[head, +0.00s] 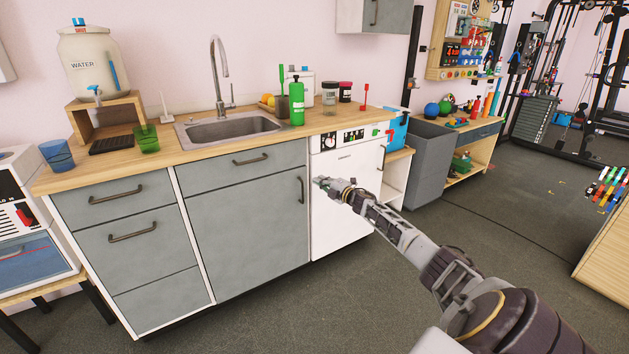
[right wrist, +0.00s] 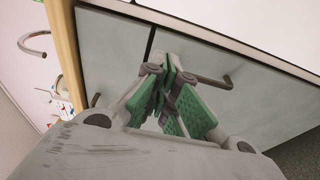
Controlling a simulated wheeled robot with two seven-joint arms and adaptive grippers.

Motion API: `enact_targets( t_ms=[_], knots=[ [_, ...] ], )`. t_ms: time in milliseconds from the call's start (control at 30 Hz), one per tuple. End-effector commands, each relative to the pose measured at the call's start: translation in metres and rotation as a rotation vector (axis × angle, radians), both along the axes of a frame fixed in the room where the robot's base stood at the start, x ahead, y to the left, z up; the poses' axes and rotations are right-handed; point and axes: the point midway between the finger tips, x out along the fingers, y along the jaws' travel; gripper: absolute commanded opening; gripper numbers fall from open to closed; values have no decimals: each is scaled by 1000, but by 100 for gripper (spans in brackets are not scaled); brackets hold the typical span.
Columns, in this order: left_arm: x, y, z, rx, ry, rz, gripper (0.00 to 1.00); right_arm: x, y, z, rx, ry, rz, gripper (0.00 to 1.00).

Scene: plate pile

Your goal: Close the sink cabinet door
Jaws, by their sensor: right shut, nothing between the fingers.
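The sink cabinet door (head: 245,235) is the large grey panel below the sink. It sits flush with its white frame and looks shut. Its upright dark handle (head: 301,190) is near its upper right corner. The door also shows in the right wrist view (right wrist: 240,110), with its handle (right wrist: 216,83) just beyond the fingers. My right gripper (head: 321,183) is shut and empty, a little right of the handle in the head view. I cannot tell whether its fingertips (right wrist: 172,70) touch the door. My left gripper is not in view.
A grey drawer (head: 243,164) above the door is shut. A white appliance (head: 345,205) stands right of the door, and grey drawers (head: 130,235) are at left. The wooden countertop (head: 180,152) holds the sink (head: 230,130). The floor in front is clear.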

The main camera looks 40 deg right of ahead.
Motion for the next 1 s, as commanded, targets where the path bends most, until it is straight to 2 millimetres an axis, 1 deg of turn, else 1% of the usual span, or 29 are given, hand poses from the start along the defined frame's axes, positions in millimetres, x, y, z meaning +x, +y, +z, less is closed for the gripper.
enact_targets(
  t_ms=[167, 300, 1000],
  knots=[
    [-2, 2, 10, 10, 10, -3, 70, -12, -9, 0, -1, 1, -1, 0],
    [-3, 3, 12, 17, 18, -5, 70, -17, -13, 0, -1, 1, 0, 0],
    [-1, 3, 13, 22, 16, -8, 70, -19, -14, 0, 1, 0, 0, 0]
  ],
)
